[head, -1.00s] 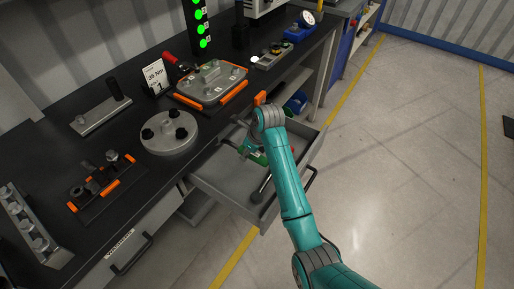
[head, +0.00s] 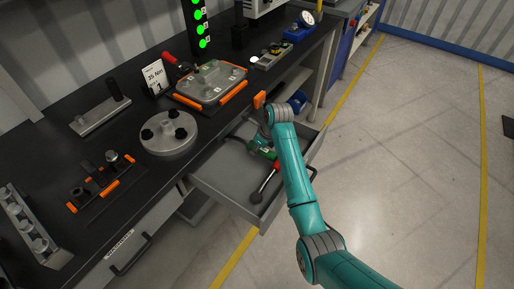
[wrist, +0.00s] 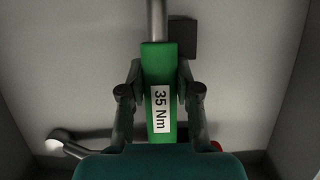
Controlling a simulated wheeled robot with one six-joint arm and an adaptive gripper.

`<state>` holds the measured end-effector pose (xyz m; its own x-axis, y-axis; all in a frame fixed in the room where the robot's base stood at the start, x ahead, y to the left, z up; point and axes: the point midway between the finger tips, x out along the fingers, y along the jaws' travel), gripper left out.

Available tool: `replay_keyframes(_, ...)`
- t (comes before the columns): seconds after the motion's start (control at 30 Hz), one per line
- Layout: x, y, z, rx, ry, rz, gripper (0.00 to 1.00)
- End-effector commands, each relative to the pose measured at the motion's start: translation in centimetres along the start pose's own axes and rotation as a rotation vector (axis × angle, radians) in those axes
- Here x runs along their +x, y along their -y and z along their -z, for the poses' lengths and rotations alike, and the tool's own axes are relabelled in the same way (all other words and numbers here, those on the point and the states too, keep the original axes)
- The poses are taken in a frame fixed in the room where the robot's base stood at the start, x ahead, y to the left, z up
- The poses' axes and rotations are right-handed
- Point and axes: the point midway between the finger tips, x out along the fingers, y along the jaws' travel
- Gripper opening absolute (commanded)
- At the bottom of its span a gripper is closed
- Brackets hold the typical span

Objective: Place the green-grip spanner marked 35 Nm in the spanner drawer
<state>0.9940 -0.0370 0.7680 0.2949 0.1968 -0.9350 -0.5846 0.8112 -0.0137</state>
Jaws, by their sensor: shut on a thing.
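The green-grip spanner (wrist: 159,70) has a white label reading 35 Nm and a metal shaft that runs to the top of the wrist view. My gripper (wrist: 160,95) is shut on its green grip, one finger on each side. In the head view the green grip (head: 266,153) shows at my gripper (head: 262,150), inside the outline of the open drawer (head: 225,188). The drawer's grey floor and walls surround the spanner in the wrist view. I cannot tell whether the spanner touches the floor.
Another spanner (head: 264,185) with a round dark head and a red part lies in the drawer; its head also shows in the wrist view (wrist: 58,139). The bench (head: 110,215) carries a round grey plate (head: 168,140), a cover plate and a 35 Nm card (head: 155,78).

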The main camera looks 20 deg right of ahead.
Motion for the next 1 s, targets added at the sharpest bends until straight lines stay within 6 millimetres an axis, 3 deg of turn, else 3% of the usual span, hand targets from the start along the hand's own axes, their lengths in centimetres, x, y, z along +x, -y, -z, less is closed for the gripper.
replay_keyframes(0.13, 0.2, 0.0, 0.0, 0.000, 0.001, 0.000, 0.00)
replay_keyframes(0.17, 0.2, 0.0, 0.1, 0.000, -0.001, 0.000, 0.40)
replay_keyframes(0.23, 0.2, 0.0, 0.1, 0.000, 0.000, 0.000, 0.57)
replay_keyframes(0.67, -0.5, 0.0, 0.0, 0.000, 0.001, 0.001, 0.57)
replay_keyframes(1.0, -6.7, 0.1, -0.1, 0.000, 0.002, 0.003, 0.57)
